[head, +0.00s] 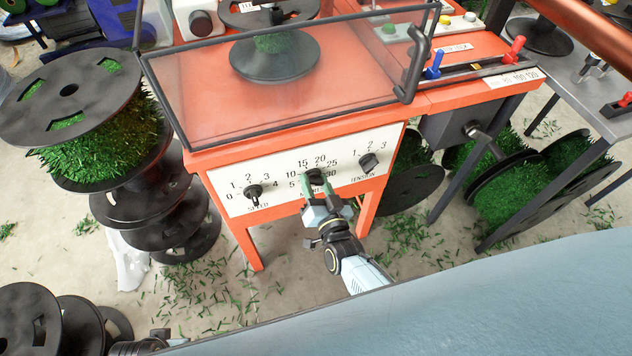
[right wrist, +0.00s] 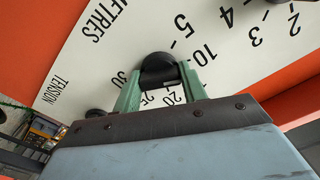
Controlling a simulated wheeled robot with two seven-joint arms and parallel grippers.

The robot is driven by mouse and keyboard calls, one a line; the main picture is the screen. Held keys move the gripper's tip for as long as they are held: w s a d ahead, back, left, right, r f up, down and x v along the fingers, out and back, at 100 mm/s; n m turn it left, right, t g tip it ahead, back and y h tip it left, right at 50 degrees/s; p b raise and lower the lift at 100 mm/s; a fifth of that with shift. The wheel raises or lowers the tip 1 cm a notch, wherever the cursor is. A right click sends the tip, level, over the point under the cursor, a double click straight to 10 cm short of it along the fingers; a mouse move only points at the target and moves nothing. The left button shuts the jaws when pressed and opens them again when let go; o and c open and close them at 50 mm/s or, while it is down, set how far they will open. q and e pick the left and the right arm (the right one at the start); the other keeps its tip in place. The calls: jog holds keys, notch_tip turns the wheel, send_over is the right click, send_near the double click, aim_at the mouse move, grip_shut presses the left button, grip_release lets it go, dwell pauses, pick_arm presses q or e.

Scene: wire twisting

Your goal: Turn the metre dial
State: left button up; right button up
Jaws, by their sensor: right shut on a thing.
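The metre dial (head: 316,176) is a round black knob in the middle of the machine's white panel, ringed by numbers from 5 to 30. My right gripper (head: 317,187) is at the panel with its green fingers shut on this dial. In the right wrist view the dial (right wrist: 158,65) sits between the two fingertips (right wrist: 160,80), one on each side. The fingers hide part of the number ring and the METRES label in the head view. A dark part that seems to be my left arm's end (head: 140,346) shows at the bottom edge; its fingers cannot be made out.
The speed dial (head: 254,191) is left of the metre dial and the tension dial (head: 368,161) is right of it. A clear guard (head: 290,75) covers the orange machine top.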

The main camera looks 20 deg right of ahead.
aim_at(316, 185)
pick_arm(q)
jog(key=shift+s+a+f, duration=0.15)
jog(key=shift+s+f, duration=0.05)
jog(key=shift+f, duration=0.1)
pick_arm(e)
jog(key=shift+n, duration=0.5)
pick_arm(q)
jog(key=shift+w, duration=0.15)
pick_arm(e)
jog(key=o, duration=1)
pick_arm(q)
jog(key=shift+r, duration=0.1)
pick_arm(e)
jog(key=shift+s, duration=0.3)
jog(key=shift+s+d+p, duration=0.1)
jog(key=shift+s+p, duration=0.55)
jog(key=shift+s, duration=0.55)
pick_arm(q)
jog(key=s+a+f+p, duration=0.2)
jog(key=s+f, duration=0.3)
jog(key=f, duration=0.1)
jog(key=shift+a+f+g, duration=0.15)
jog(key=shift+f+g, duration=0.15)
jog(key=shift+f, duration=0.05)
pick_arm(e)
jog(key=s, duration=1)
jog(key=shift+s+d, duration=0.15)
jog(key=shift+s, duration=0.05)
